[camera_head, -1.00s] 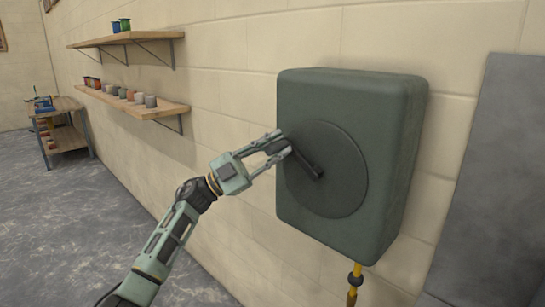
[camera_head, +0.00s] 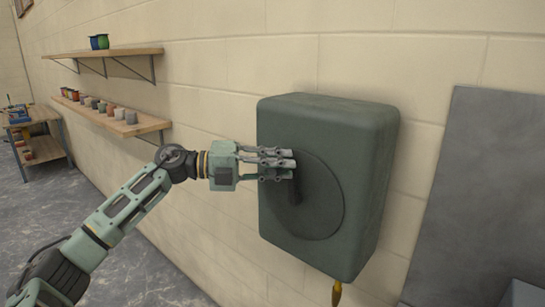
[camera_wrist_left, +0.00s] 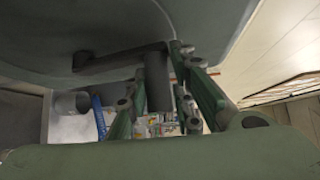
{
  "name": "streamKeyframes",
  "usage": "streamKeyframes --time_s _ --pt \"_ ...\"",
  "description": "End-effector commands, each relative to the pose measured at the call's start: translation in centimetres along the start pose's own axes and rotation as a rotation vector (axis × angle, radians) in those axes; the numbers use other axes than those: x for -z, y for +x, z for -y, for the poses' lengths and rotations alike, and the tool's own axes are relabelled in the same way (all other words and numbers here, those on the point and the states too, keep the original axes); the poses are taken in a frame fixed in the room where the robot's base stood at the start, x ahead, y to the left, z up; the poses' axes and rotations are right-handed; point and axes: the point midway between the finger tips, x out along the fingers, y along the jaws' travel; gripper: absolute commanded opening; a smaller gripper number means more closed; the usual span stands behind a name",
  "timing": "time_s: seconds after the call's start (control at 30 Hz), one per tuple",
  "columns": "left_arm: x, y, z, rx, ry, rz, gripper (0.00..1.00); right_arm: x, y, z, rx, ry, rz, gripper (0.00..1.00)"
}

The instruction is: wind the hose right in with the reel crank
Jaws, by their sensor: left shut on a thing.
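The hose reel (camera_head: 375,180) is a dark green rounded box on the wall, with a round disc (camera_head: 325,215) on its front. A dark crank (camera_head: 295,192) points upward from the disc's middle. My left gripper (camera_head: 277,163) is shut on the crank's handle at its upper end. In the left wrist view the cylindrical handle (camera_wrist_left: 158,82) sits by the fingers (camera_wrist_left: 190,95), with the crank arm (camera_wrist_left: 110,60) running left. A short piece of yellow hose (camera_head: 337,292) shows under the box. My right gripper is not in view.
Two wooden shelves (camera_head: 115,52) with small pots are on the wall at left, and a workbench (camera_head: 38,137) stands beyond them. A grey panel (camera_head: 480,190) is right of the reel. Open grey floor (camera_head: 110,215) lies at left.

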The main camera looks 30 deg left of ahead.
Motion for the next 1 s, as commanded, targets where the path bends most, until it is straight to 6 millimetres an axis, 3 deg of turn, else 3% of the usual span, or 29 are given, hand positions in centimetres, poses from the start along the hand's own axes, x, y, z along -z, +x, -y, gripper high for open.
streamKeyframes --time_s 0.23,0.8,0.83,1.0 --pt "1.00 0.85 -0.40 -0.078 0.057 -0.013 0.00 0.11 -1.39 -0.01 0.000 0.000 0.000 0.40" --pt "1.21 1.11 -0.75 -0.102 0.079 -0.012 0.00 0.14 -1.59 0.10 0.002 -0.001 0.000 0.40" --pt "1.21 1.11 -0.75 -0.102 0.079 -0.012 0.23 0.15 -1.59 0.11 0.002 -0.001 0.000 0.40" --pt "1.18 1.10 -0.63 -0.100 0.079 -0.011 0.38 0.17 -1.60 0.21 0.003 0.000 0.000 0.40"
